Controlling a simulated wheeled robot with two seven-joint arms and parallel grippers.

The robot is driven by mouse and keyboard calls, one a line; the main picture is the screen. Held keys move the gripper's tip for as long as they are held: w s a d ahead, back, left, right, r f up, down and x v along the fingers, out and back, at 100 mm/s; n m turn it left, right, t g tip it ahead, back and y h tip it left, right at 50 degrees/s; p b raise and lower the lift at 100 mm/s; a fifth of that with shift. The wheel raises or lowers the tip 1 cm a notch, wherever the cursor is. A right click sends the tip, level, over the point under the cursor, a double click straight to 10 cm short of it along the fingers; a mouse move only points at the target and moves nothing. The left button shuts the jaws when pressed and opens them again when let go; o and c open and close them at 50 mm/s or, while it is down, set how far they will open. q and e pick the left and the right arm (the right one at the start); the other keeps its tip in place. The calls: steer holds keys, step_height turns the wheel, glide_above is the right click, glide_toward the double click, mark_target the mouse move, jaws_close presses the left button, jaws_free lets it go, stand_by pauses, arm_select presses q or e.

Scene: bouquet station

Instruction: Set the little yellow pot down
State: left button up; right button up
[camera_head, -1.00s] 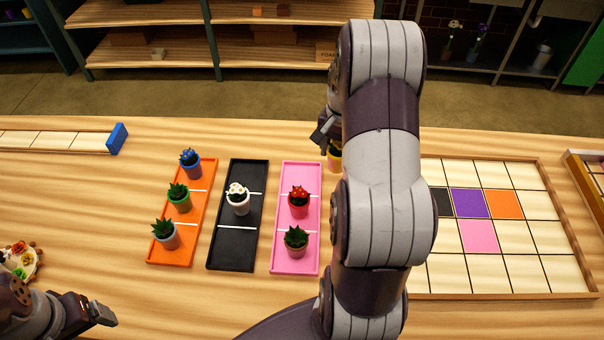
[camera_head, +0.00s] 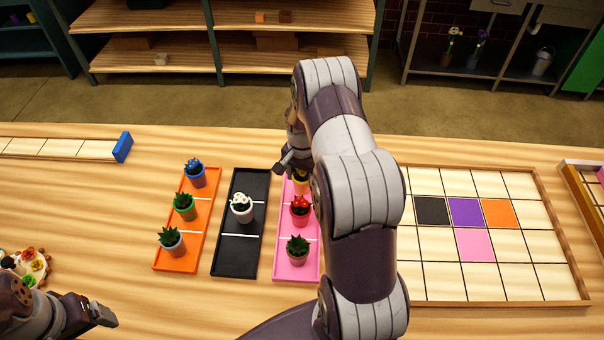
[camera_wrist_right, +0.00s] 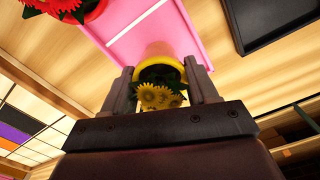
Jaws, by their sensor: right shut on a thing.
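The little yellow pot (camera_wrist_right: 162,60) with yellow flowers is between the two fingers of my right gripper (camera_wrist_right: 162,85), which is shut on it. In the head view the yellow pot (camera_head: 300,182) is mostly hidden by my right arm and is over the far end of the pink tray (camera_head: 283,235). I cannot tell whether it touches the tray. The pink tray also shows behind the pot in the right wrist view (camera_wrist_right: 120,20). My left gripper (camera_head: 98,312) is at the lower left, away from the trays.
An orange tray (camera_head: 200,225) holds several pots. A tiled grid board (camera_head: 520,275) lies to the right. A blue-ended rail (camera_head: 122,147) lies at the left. Wood between the orange tray and rail is clear.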

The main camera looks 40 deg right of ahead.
steer(key=o, duration=1.3)
steer(key=shift+o, duration=0.2)
steer(key=shift+r, duration=0.1)
step_height(320, 180, up, 12)
steer(key=shift+a+f+b, duration=0.15)
steer(key=shift+b, duration=1)
steer(key=s+a+r+n, duration=0.1)
steer(key=s+a+n, duration=0.5)
steer(key=a, duration=0.3)
steer(key=s+a+n+t, duration=0.1)
steer(key=s+a+n, duration=0.6)
steer(key=s+a, duration=0.1)
steer(key=shift+s+a+r, duration=0.35)
steer(key=shift+a, duration=0.55)
